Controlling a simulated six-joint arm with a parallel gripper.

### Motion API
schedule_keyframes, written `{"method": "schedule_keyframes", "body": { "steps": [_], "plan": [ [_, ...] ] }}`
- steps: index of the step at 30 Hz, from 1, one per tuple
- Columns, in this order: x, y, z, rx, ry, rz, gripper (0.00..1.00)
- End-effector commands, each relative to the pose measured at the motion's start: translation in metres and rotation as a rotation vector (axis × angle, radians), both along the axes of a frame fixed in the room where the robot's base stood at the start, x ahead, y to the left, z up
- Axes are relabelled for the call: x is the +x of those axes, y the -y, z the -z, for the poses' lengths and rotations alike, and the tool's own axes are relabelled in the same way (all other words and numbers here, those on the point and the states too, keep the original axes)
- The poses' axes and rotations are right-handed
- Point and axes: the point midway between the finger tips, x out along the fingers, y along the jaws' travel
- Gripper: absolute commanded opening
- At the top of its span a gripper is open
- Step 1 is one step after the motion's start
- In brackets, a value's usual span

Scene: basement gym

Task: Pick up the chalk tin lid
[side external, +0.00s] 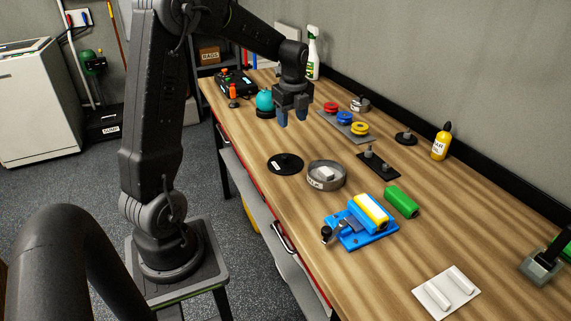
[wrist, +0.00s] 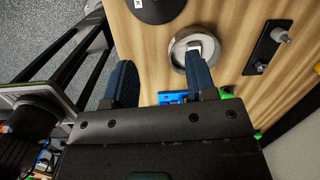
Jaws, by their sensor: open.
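In the wrist view the lid (wrist: 155,10) is cut off by the top edge, with part of a white label showing. The tin (wrist: 176,50) holds a white block. My gripper (side external: 293,116) points down above the bench, behind the lid in the side view, apart from it. Its blue fingers are spread and empty; the wrist view also shows the gripper (wrist: 160,80).
A teal rounded object (side external: 264,99) stands close left of my gripper. A tray with red, blue and yellow spools (side external: 345,118) and a black pegged plate (side external: 378,163) lie right. A blue fixture (side external: 362,225) sits in front of the tin. Bench around the lid is clear.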

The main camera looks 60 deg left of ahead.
Motion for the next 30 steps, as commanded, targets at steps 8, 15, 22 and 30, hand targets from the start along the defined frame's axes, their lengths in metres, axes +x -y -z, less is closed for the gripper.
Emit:
{"method": "schedule_keyframes", "body": {
  "steps": [8,15,22,30],
  "plan": [
    [0.001,-0.030,0.029,-0.011,-0.056,0.128,0.51],
    [0.001,-0.034,0.075,-0.014,-0.057,0.128,0.51],
    [0.001,-0.037,0.102,-0.010,-0.055,0.127,0.51],
    [0.000,-0.038,0.129,-0.013,-0.056,0.127,0.51]
  ]
}}
